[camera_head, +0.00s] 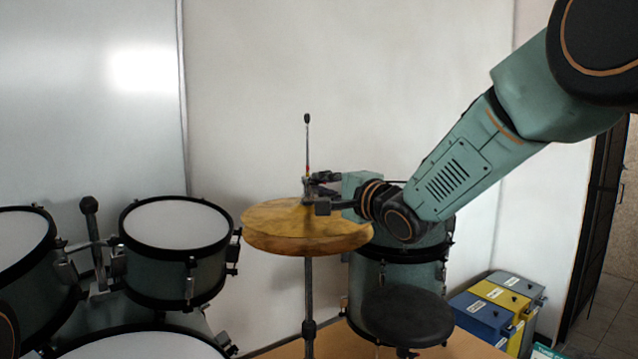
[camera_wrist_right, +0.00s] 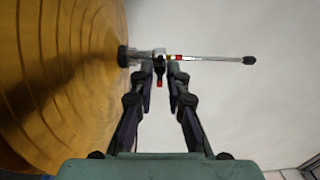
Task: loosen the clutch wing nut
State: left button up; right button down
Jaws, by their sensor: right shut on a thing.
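The hi-hat cymbals (camera_head: 290,232) are brass-coloured and sit on a stand (camera_head: 309,300) in the middle of the head view. A thin rod (camera_head: 307,140) with a dark tip rises above them. In the wrist view the clutch wing nut (camera_wrist_right: 159,74), with a red end, sits on this rod above the cymbal (camera_wrist_right: 75,80). My right gripper (camera_head: 314,190) comes in from the right just above the cymbals. Its fingertips (camera_wrist_right: 167,68) are shut on the wing nut and partly hide it. My left gripper is not in view.
Drums (camera_head: 175,240) stand at the left, and another drum (camera_head: 398,275) is behind the cymbals at right. A black round seat (camera_head: 407,315) is in front of it. Blue, yellow and grey boxes (camera_head: 495,305) stand at the lower right.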

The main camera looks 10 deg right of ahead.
dwell(0.3)
jog(key=n+b, duration=0.1)
jog(key=n, duration=0.3)
jog(key=shift+n, duration=0.4)
jog(key=n+b, duration=0.1)
jog(key=n, duration=0.2)
jog(key=shift+n+b, duration=0.3)
jog(key=shift+b, duration=0.05)
jog(key=shift+n, duration=0.6)
